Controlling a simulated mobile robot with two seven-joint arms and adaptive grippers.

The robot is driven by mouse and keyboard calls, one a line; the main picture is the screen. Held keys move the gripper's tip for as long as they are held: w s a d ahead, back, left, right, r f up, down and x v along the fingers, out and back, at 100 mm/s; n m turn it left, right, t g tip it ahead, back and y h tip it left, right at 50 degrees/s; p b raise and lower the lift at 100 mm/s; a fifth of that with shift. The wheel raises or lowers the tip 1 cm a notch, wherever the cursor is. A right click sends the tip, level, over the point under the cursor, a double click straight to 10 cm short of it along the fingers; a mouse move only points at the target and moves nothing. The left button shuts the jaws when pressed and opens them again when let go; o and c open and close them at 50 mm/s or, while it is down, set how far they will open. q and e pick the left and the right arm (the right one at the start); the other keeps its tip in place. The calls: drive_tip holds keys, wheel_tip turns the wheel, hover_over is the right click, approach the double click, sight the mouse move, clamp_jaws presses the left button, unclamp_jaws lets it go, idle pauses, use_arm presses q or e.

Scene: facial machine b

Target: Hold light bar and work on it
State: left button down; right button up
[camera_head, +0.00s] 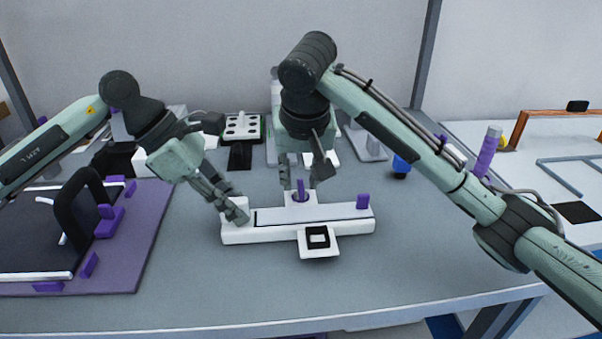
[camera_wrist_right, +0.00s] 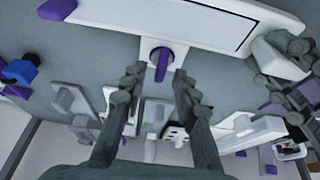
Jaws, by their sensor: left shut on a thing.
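The white light bar (camera_head: 330,224) lies on the grey table in front of me, with a long pale panel on top. A purple knob (camera_head: 301,190) stands in a round collar at its back edge; it shows in the right wrist view (camera_wrist_right: 161,66) too. My left gripper (camera_head: 236,212) is shut on the white block at the bar's left end. It also shows at the right of the right wrist view (camera_wrist_right: 287,75). My right gripper (camera_head: 302,178) points down at the knob, its fingers open and apart on either side of it. I cannot tell whether they touch it.
A purple mat (camera_head: 135,250) with a black-handled fixture is at the left. A white square tab (camera_head: 318,242) juts from the bar's front. White fixtures, including a holed block (camera_head: 242,126), stand behind. A blue object (camera_head: 401,165) is at the back right. The table's front right is clear.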

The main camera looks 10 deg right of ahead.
use_arm(q)
drive_tip(key=shift+s+f, duration=0.1)
drive_tip(key=shift+f, duration=0.05)
use_arm(e)
drive_tip(key=v, duration=1.2)
idle(0.3)
use_arm(q)
drive_tip(key=c, duration=1.4)
unclamp_jaws()
drive_tip(key=shift+o, duration=0.2)
